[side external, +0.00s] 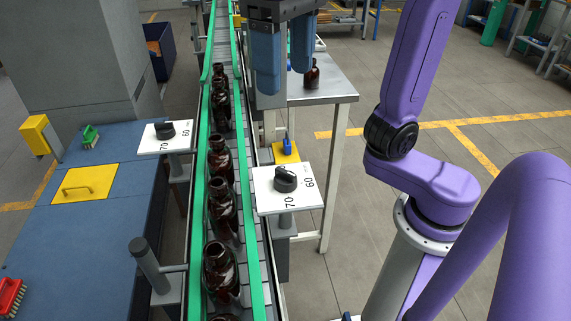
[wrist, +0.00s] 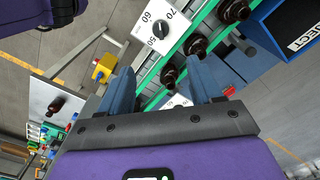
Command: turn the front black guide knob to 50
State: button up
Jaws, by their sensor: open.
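Two black guide knobs on white dial plates flank the conveyor. One knob (side external: 285,179) is right of the conveyor, nearer the camera, on a plate (side external: 306,200) where 60 and 70 are readable. In the wrist view this knob (wrist: 160,29) is at the top, with 50, 60 and 70 around it. I cannot tell its exact setting. The other knob (side external: 165,130) is left of the conveyor. My gripper (side external: 285,82) points down beyond the right-hand knob, higher up and apart from it. Its blue fingers are spread and empty in the wrist view (wrist: 162,77).
Amber bottles (side external: 222,205) line the conveyor between green guide rails (side external: 197,205). A yellow block (side external: 285,153) with a blue top stands behind the right-hand plate. A steel table (side external: 335,90) with a bottle (side external: 312,74) is farther back. A blue bench (side external: 95,230) lies left.

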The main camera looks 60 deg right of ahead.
aim_at(285, 172)
notch_tip(285, 172, down, 17)
jog(key=shift+a+r, duration=0.1)
dwell(0.8)
jog(key=c, duration=1)
